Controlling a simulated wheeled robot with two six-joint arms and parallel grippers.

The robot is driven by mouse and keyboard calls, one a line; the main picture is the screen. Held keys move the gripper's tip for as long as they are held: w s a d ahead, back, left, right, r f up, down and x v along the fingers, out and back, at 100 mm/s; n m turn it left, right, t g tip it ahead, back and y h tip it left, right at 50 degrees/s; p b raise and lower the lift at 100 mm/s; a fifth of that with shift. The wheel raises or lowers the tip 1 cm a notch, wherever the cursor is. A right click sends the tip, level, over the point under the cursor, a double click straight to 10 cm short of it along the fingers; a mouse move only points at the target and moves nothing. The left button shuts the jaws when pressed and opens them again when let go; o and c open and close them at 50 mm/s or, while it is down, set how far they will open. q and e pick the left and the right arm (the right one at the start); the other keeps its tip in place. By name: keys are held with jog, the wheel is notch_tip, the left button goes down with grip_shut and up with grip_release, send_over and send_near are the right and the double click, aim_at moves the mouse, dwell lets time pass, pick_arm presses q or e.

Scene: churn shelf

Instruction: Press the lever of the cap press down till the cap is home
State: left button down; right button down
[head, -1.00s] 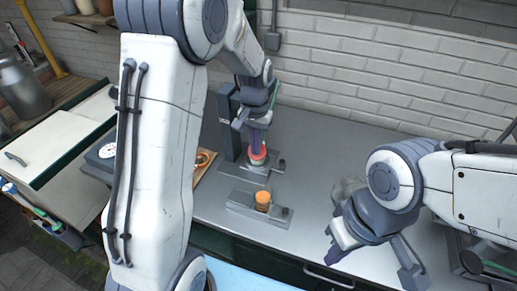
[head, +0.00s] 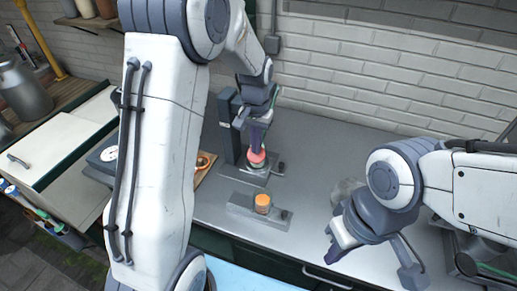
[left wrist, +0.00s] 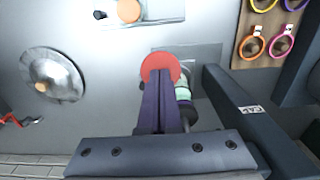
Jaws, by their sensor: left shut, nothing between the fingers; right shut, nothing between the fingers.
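The cap press has a dark upright column (head: 229,128) and a flat grey base. A red round knob (head: 257,159) shows at the press; in the left wrist view it is a red disc (left wrist: 161,66). My left gripper (head: 257,147) is shut and empty, pointing down, its tips at the red knob and seemingly touching it. A pale green and grey round part (left wrist: 184,94) shows beside the fingers, partly hidden. The lever's arm and the cap's seating are hidden by my gripper. My right gripper (head: 334,252) is shut and empty, away to the right near the bench's front edge.
An orange-topped piece (head: 263,203) stands on a grey plate (head: 241,207) in front of the press. Coloured rings (left wrist: 281,43) lie on a wooden board left of the press. A grey domed object (left wrist: 52,75) is near my right arm. The back right of the bench is clear.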

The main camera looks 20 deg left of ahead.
pick_arm(q)
jog(key=shift+w+r+p, duration=0.15)
jog(key=shift+r+p, duration=0.2)
jog(key=shift+r, duration=0.2)
jog(key=shift+w+r+p, duration=0.15)
jog(key=shift+r+p, duration=0.15)
jog(key=shift+r, duration=0.2)
jog(key=shift+s+r+p, duration=0.3)
jog(key=shift+r+p, duration=0.2)
jog(key=shift+r, duration=0.1)
jog(key=shift+s+r+p, duration=0.25)
jog(key=shift+r+p, duration=0.2)
jog(key=shift+r, duration=0.2)
jog(key=shift+s+r+p, duration=0.3)
jog(key=shift+r+p, duration=0.2)
jog(key=shift+r, duration=0.1)
jog(key=shift+s+a+r+p, duration=0.1)
jog(key=shift+s+r+p, duration=0.15)
jog(key=shift+r+p, duration=0.35)
jog(key=shift+s+d+r+p, duration=0.1)
jog(key=shift+s+r+p, duration=0.3)
jog(key=shift+r, duration=0.3)
jog(key=shift+s+a+r+p, duration=0.1)
jog(key=shift+s+r+p, duration=0.05)
jog(key=shift+r+p, duration=0.45)
